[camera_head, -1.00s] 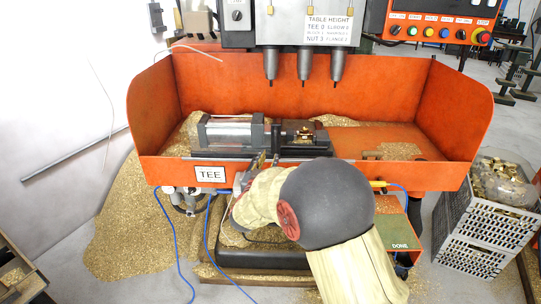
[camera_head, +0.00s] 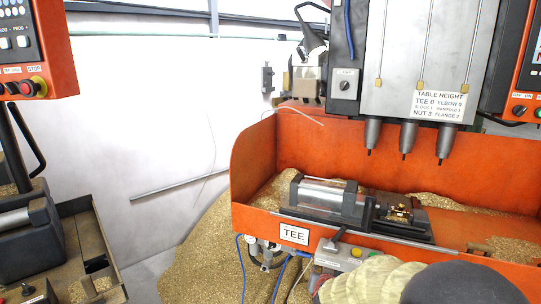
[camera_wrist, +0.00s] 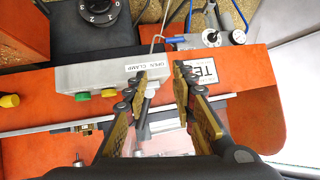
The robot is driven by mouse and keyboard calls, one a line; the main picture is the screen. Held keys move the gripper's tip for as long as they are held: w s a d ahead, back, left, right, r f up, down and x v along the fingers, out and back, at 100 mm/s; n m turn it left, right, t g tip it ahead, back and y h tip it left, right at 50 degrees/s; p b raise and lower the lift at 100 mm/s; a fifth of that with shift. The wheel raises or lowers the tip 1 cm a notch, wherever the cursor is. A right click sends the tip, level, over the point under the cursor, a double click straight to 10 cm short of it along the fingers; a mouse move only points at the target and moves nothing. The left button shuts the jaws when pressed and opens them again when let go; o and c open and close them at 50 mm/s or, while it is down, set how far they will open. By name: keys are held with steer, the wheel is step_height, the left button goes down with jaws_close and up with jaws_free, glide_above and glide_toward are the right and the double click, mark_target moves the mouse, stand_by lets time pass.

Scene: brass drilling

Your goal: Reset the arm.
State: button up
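My gripper (camera_wrist: 162,78) shows in the wrist view with its two brass-coloured fingers apart and nothing between them. It hangs over the front of the orange drill station, close to a grey control box (camera_wrist: 95,77) labelled OPEN CLAMP. In the head view my arm fills the bottom right corner and my gripper cannot be made out. A brass fitting (camera_head: 399,212) sits in the clamp (camera_head: 335,199) on the station's table, below the drill spindles (camera_head: 404,139).
An orange guard (camera_head: 255,160) surrounds the drill table, with brass chips (camera_head: 205,262) heaped inside and on the floor. The TEE sign (camera_head: 294,233) is on its front. Another machine with an orange panel (camera_head: 55,50) stands at the left. Blue hoses hang below the station.

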steer(key=s+a+r+n+g+y, duration=0.2)
steer(key=s+g, duration=0.1)
steer(key=s, duration=0.9)
steer(key=s+a+r+n+g+y, duration=0.1)
steer(key=s+a+r+g, duration=0.15)
steer(key=s, duration=0.95)
steer(key=s+d+r, duration=0.3)
steer(key=s+r, duration=0.2)
steer(key=s, duration=0.3)
steer(key=s+d+r+h, duration=0.1)
steer(key=s+d+r, duration=0.2)
steer(key=s+r, duration=0.3)
steer(key=shift+s+r+n, duration=0.2)
steer(key=shift+s+n, duration=0.1)
steer(key=shift+s, duration=0.75)
steer(key=shift+c, duration=0.5)
